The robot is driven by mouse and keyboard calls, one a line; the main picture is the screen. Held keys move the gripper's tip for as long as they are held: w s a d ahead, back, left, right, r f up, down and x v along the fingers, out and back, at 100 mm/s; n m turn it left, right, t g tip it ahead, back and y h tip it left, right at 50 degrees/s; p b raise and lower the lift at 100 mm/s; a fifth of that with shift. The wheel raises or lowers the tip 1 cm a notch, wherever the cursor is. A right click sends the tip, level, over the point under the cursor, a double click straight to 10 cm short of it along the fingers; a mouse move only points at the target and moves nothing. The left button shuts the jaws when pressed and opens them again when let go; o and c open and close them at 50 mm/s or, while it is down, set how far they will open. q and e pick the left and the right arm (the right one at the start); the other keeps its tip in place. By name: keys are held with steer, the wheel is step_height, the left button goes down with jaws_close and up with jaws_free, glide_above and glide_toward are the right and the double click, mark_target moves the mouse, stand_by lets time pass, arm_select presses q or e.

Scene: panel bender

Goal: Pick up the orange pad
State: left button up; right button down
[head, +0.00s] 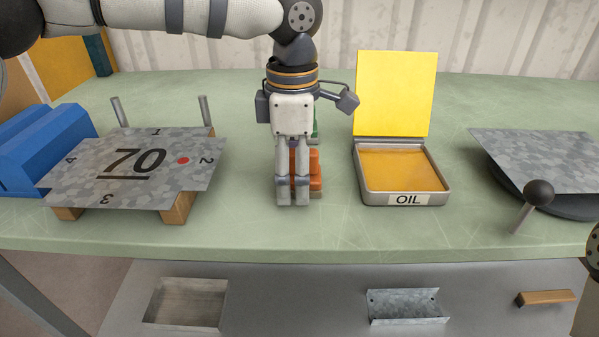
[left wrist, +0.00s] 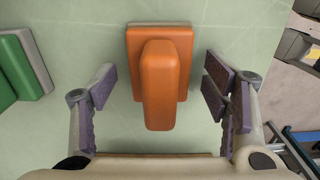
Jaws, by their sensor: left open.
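The orange pad (left wrist: 160,80) lies on the green bench top, a wide base with a raised grip block on it. In the left wrist view it sits between the fingers of my left gripper (left wrist: 160,88), with a gap on each side. In the head view the orange pad (head: 314,170) is partly hidden behind my left gripper (head: 293,200), which points down over the bench. My left gripper is open and empty. The fingers of my right gripper are not in view.
A green pad (left wrist: 22,65) lies close by. An oil tray (head: 405,199) with a raised yellow lid stands to the right. A sheet marked 70 (head: 135,165) rests on wooden blocks at left. A round plate with a metal sheet (head: 545,155) and a black-knobbed lever (head: 538,193) are further right.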

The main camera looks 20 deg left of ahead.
mark_target(294, 153)
arm_select(q)
steer(key=c, duration=1.3)
steer(key=shift+r, duration=0.1)
